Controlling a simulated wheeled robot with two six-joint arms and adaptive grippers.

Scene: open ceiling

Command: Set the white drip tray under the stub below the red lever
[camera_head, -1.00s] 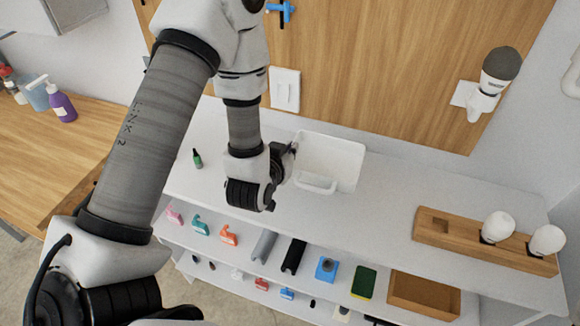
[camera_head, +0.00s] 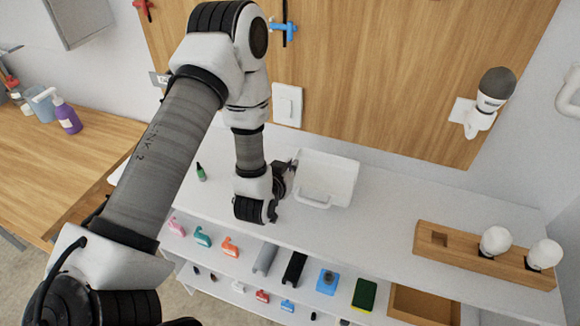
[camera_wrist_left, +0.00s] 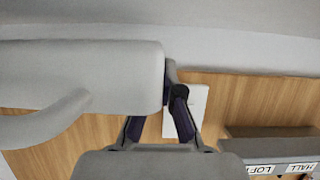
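The white drip tray (camera_head: 330,172) is on or just over the white counter, near the wooden panel; whether it touches the counter is unclear. A loop handle (camera_head: 313,203) is on its near side. My left gripper (camera_head: 288,178) is at its left wall. In the left wrist view the tray (camera_wrist_left: 80,75) fills the upper left and hides one fingertip; the other finger (camera_wrist_left: 180,112) lies against its end, so the gripper appears shut on it. The red lever (camera_head: 143,6) is at the top edge. The stub below it is not clear, partly behind my arm. My right gripper is out of view.
A blue lever (camera_head: 284,27) and a white switch plate (camera_head: 287,105) are on the panel. A small green bottle (camera_head: 201,172) stands left of the gripper. A wooden holder with white bulbs (camera_head: 470,252) is at right. The counter between tray and holder is clear.

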